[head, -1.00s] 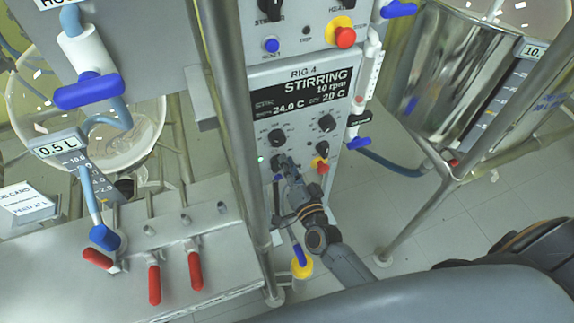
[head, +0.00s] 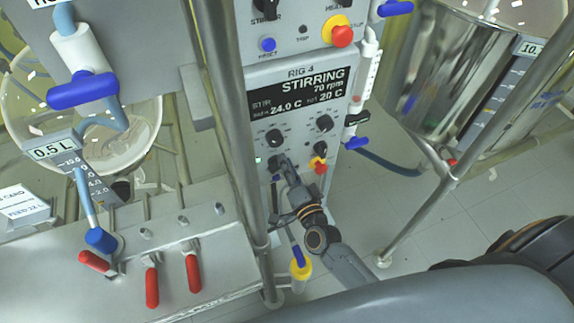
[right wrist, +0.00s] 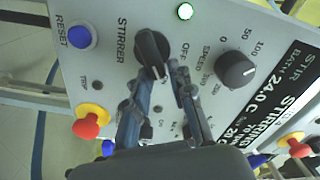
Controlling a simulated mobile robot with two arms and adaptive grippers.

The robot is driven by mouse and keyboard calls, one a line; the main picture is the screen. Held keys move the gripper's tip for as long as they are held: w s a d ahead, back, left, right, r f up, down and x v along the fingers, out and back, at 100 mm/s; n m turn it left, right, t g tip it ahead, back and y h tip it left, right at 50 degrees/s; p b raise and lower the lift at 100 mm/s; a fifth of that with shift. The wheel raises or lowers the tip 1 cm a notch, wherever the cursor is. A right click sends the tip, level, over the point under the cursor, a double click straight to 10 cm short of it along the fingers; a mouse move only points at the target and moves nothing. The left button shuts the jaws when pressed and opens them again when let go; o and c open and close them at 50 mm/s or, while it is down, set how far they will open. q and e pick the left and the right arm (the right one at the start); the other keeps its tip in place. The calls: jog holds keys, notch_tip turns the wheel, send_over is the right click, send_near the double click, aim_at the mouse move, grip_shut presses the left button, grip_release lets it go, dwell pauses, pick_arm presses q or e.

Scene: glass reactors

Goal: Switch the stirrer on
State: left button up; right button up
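The Rig 4 control panel stands in the middle of the head view. Its black display (head: 300,93) reads "STIRRING 70 rpm". The black stirrer knob (right wrist: 152,48) shows in the right wrist view beside the word "STIRRER". A green lamp (right wrist: 185,11) near it is lit; it also shows in the head view (head: 258,160). My right gripper (right wrist: 163,72) is at this knob, one finger on each side of its lower end. The fingers stand apart, with a gap by the right one. In the head view my right gripper (head: 284,165) partly hides the knob. My left gripper is not in view.
The speed knob (right wrist: 235,71), blue reset button (right wrist: 82,37) and red stop button (right wrist: 88,123) on its yellow base are close by. A metal post (head: 233,150) rises left of the panel. Red-handled valves (head: 152,285) line the bench at left.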

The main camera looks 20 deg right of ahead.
jog(key=shift+o, duration=0.5)
jog(key=shift+w+d, duration=0.1)
jog(key=shift+w, duration=0.1)
jog(key=s, duration=1.2)
jog(key=shift+d, duration=0.2)
